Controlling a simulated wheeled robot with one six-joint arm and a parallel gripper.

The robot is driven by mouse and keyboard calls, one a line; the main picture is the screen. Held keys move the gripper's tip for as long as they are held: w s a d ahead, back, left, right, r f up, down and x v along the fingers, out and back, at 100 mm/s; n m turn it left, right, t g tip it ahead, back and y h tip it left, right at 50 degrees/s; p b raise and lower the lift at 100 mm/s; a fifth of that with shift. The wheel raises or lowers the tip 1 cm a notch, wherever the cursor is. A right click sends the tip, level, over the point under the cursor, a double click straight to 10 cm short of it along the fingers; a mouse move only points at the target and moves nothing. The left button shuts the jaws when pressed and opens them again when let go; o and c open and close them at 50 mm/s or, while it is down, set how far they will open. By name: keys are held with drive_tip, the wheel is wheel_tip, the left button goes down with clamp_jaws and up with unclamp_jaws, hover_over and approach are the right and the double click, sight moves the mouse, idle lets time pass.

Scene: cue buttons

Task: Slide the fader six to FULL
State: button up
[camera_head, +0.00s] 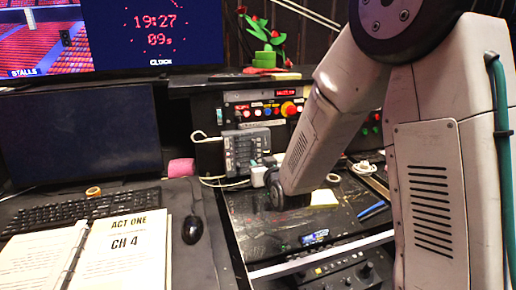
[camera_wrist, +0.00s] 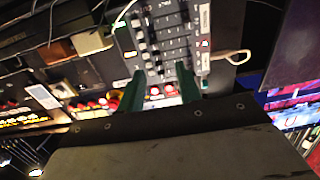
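The fader panel (camera_head: 247,150) is a grey box with rows of sliders and buttons, standing upright at the back of the desk in the head view. In the wrist view the fader panel (camera_wrist: 163,38) fills the upper middle, with several dark fader knobs on it. The labels are too small to tell which one is fader six. My gripper (camera_wrist: 160,82) shows two dark green fingers spread apart at the panel's lower edge, with nothing visible between them. I cannot tell whether a fingertip touches the panel. In the head view the fingers are not clearly made out beside my arm.
A panel with coloured buttons and a red emergency knob (camera_head: 288,108) stands behind the fader panel. A monitor (camera_head: 80,135), keyboard (camera_head: 75,208), mouse (camera_head: 192,229) and open script binder (camera_head: 125,245) lie left. A pale cable (camera_head: 225,182) runs near the panel's base.

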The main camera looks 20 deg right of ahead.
sight(255, 143)
drive_tip(key=shift+t, duration=0.9)
drive_tip(key=w+r, duration=0.1)
drive_tip(key=w, duration=0.1)
drive_tip(key=w+r, duration=0.1)
drive_tip(key=w, duration=0.2)
drive_tip(key=w+r, duration=0.1)
drive_tip(key=w, duration=0.2)
drive_tip(key=shift+d+r, duration=0.1)
drive_tip(key=shift+d, duration=0.25)
clamp_jaws()
